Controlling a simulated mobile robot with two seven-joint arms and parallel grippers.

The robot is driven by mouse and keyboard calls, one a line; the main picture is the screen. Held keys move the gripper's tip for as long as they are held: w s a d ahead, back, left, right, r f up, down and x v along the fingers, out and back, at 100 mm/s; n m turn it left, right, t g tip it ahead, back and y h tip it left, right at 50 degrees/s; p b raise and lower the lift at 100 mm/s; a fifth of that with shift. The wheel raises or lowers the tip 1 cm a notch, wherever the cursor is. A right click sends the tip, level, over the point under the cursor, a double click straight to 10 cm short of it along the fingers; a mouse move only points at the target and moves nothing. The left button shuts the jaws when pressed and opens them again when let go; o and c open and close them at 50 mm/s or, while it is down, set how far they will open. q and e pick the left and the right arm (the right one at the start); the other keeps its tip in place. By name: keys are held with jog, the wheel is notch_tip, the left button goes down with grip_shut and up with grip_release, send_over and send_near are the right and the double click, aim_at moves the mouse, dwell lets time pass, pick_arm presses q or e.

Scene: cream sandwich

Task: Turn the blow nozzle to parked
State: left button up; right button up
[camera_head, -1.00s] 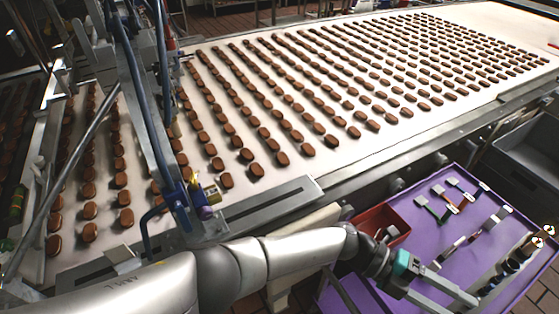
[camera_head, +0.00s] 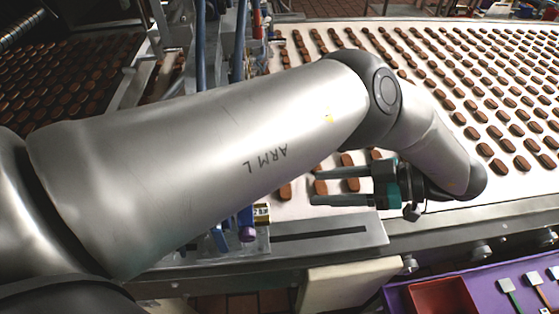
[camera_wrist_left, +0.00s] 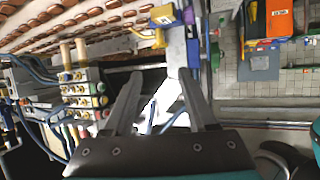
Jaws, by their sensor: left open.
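My left gripper (camera_head: 316,186) is open and empty above the near edge of the conveyor, its fingers pointing left. In the head view, a fitting with a purple cylinder (camera_head: 247,224), a blue part (camera_head: 220,238) and a yellow label (camera_head: 262,213) stands at the conveyor edge, left of the fingertips and apart from them. My left arm hides part of it. I cannot tell for certain which part is the blow nozzle or how it is turned. In the left wrist view, the open fingers (camera_wrist_left: 162,76) show below a yellow block (camera_wrist_left: 162,15) and a purple-blue part (camera_wrist_left: 192,50).
Rows of brown biscuits lie on the white conveyor (camera_head: 400,205). A purple table (camera_head: 400,292) with a red bin (camera_head: 441,296) and several tools is at the lower right. In the wrist view, a valve block (camera_wrist_left: 85,95) with hoses is at left.

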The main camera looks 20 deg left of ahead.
pick_arm(q)
jog(key=p+x, duration=0.4)
jog(key=x, duration=1.1)
jog(key=shift+a+r, duration=0.15)
jog(key=shift+r, duration=0.05)
pick_arm(e)
jog(key=r, duration=0.1)
jog(key=s+r, duration=0.2)
jog(key=r, duration=0.1)
jog(key=shift+d, duration=0.1)
pick_arm(q)
grip_shut()
pick_arm(e)
jog(key=shift+s, duration=0.1)
